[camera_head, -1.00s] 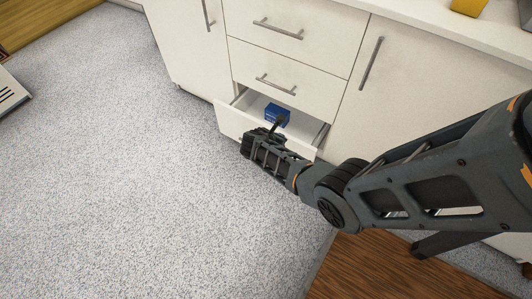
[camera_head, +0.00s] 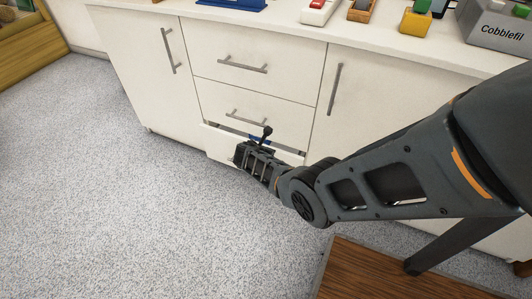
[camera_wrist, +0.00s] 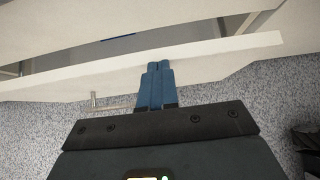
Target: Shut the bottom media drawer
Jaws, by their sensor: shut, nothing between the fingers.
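The bottom drawer (camera_head: 222,150) of the white cabinet stands partly open, with a narrow gap behind its front panel. In the wrist view its white front panel (camera_wrist: 215,62) runs across the picture, with the dark inside beyond it. Something blue inside the drawer (camera_head: 232,133) shows only as a sliver; it also shows in the wrist view (camera_wrist: 118,37). My gripper (camera_head: 266,131) is at the drawer front, its blue fingertips (camera_wrist: 158,66) together and empty, overlapping the panel. I cannot tell whether they touch it. My arm hides the drawer's right part.
Two closed drawers (camera_head: 250,55) are above, with cabinet doors at left (camera_head: 140,65) and right (camera_head: 380,75). The countertop (camera_head: 285,23) holds several items, including a grey box (camera_head: 498,28). Speckled floor (camera_head: 110,220) at left is clear. A wooden surface (camera_head: 370,272) is at lower right.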

